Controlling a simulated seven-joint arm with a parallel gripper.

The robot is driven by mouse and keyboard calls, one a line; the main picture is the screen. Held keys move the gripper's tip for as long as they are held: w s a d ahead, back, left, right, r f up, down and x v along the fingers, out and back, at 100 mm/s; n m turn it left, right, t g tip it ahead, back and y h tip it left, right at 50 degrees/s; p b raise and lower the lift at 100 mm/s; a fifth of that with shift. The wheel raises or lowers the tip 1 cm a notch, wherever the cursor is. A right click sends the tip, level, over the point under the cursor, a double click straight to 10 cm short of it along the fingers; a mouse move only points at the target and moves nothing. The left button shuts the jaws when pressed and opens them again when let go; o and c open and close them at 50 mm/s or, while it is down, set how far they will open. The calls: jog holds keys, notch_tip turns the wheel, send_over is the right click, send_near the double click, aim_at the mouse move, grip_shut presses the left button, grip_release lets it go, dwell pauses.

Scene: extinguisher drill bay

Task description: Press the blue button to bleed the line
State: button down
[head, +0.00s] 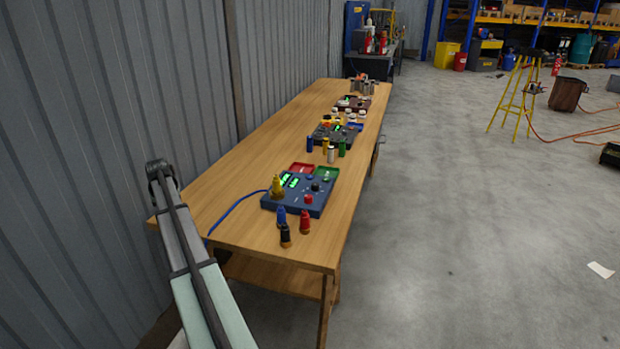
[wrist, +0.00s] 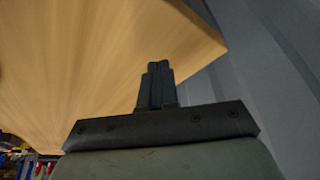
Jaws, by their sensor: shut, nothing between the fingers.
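A dark blue control panel (head: 268,203) lies on the near half of the wooden table in the head view. It carries green-lit displays (head: 290,180), a red button (head: 308,199), a black knob (head: 315,187) and a yellow part (head: 277,187). I cannot make out a blue button on it for certain; details are too small. A small blue bottle-like piece (head: 281,215) stands just in front of the panel. My gripper (wrist: 158,70) is shut and empty in the wrist view, with the table's wood behind it, away from the panel.
Red (head: 305,222) and black (head: 285,236) pieces stand before the panel on the table (head: 225,215). A blue cable (head: 232,209) runs off its left side. More panels and small pieces stand farther back.

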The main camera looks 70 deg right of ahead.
jog(key=shift+m+t+y, duration=0.4)
jog(key=shift+m+t, duration=0.2)
jog(key=shift+m, duration=0.1)
jog(key=s+d, duration=0.3)
jog(key=d, duration=0.1)
jog(key=s+d+r, duration=0.1)
jog(key=s+d, duration=0.1)
jog(key=d, duration=0.2)
jog(key=s+d+r, duration=0.1)
jog(key=s+d, duration=0.2)
jog(key=d, duration=0.1)
jog(key=shift+s+d+r, duration=0.1)
jog(key=shift+s+d, duration=0.1)
jog(key=shift+s, duration=0.1)
jog(key=s+d+r+m+t, duration=0.1)
jog(key=s+d+r+t, duration=0.15)
jog(key=s+d, duration=0.85)
notch_tip(320, 180, up, 7)
jog(key=m+t+h, duration=0.2)
jog(key=m, duration=0.1)
send_over(312, 177)
jog(key=shift+d+r, duration=0.1)
jog(key=shift+r, duration=0.05)
jog(key=shift+f, duration=4.4)
jog(key=shift+f, duration=0.15)
jog(key=shift+f, duration=0.3)
